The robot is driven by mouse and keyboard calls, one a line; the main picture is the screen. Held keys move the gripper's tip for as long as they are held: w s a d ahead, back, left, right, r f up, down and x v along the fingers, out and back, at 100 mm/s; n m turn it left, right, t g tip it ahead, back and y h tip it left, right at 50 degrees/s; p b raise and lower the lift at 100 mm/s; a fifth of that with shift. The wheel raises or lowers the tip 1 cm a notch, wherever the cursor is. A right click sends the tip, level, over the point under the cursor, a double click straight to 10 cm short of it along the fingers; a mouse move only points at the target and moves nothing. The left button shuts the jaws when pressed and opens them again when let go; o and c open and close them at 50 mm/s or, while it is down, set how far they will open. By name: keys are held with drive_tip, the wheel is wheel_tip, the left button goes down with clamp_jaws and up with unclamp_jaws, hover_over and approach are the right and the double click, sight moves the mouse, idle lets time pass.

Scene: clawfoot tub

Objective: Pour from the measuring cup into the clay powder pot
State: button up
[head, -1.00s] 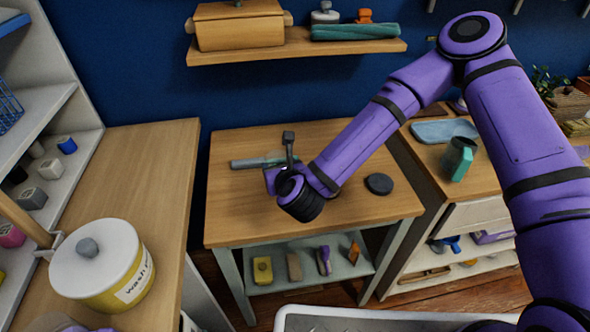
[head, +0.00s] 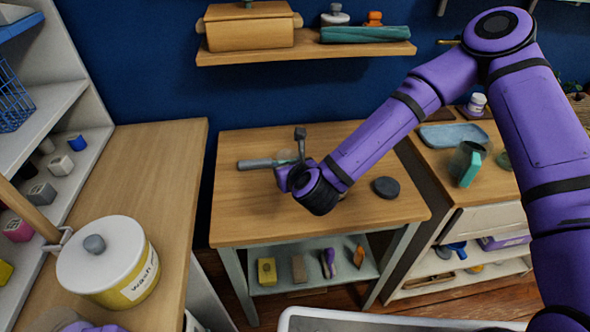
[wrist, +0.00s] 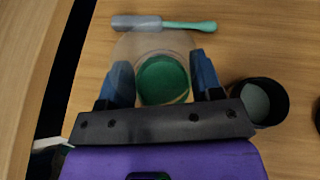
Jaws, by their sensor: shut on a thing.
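My gripper (wrist: 162,80) has its blue fingers shut on the clear measuring cup (wrist: 150,44), which has green contents at its bottom. A dark round pot (wrist: 283,95), seemingly the clay powder pot, stands open just right of my gripper in the wrist view, with grey-green contents. In the head view my wrist mostly hides this pot.
A grey-and-teal handled tool (wrist: 165,24) lies behind the cup. A dark round disc (head: 386,187) lies on the table (head: 250,215) to the right. A teal-and-dark cup (head: 467,164) stands on the right cabinet. A wall shelf (head: 305,51) hangs behind.

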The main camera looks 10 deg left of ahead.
drive_tip(key=w+d+n+g+y, duration=0.1)
drive_tip(key=w+d+n+g, duration=0.1)
drive_tip(key=d+g, duration=0.3)
drive_tip(key=shift+w+d+r+n, duration=0.35)
drive_tip(key=shift+d+n, duration=0.25)
drive_tip(key=shift+d, duration=0.35)
drive_tip(key=d+g, duration=0.1)
drive_tip(key=d, duration=0.2)
drive_tip(key=s+d+n+g, duration=0.1)
drive_tip(key=d, duration=0.2)
drive_tip(key=s+d+r+n+g, duration=0.1)
drive_tip(key=d+g, duration=0.1)
drive_tip(key=d, duration=0.1)
drive_tip(key=shift+d+r, duration=0.1)
wheel_tip(320, 180, down, 3)
drive_tip(key=shift+s+d+r+g+h, duration=0.1)
drive_tip(key=shift+g+h, duration=0.8)
drive_tip(key=shift+h, duration=0.3)
drive_tip(key=shift+f+g+h, duration=0.9)
drive_tip(key=shift+f, duration=0.2)
